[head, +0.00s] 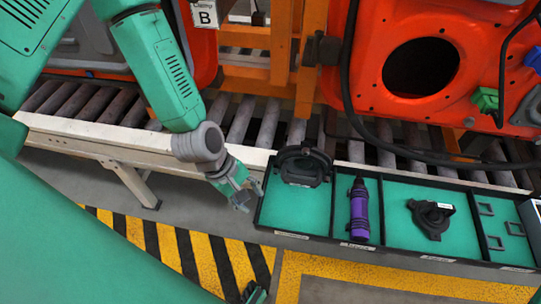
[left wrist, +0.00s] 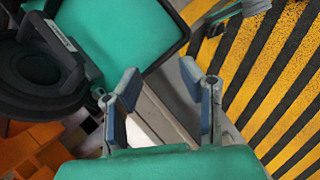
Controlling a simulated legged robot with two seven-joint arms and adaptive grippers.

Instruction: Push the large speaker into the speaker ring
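A large black round speaker (head: 303,167) sits in the left compartment of the tray; it also shows at the left of the left wrist view (left wrist: 40,68). The orange door panel on the right has a round dark opening (head: 420,68), which looks like the speaker ring; the opening is empty. My left gripper (head: 243,194) is just left of the tray, apart from the speaker. In the left wrist view its two fingers (left wrist: 165,92) are spread with nothing between them. My right gripper (head: 255,292) shows only in part at the bottom edge.
The black tray (head: 345,244) has green compartments with a purple tool (head: 359,210), a smaller black part (head: 432,217) and small dark frames (head: 515,227). Behind it runs a roller conveyor (head: 240,120). A black cable hangs before the orange panel. Striped floor (head: 190,250) lies in front.

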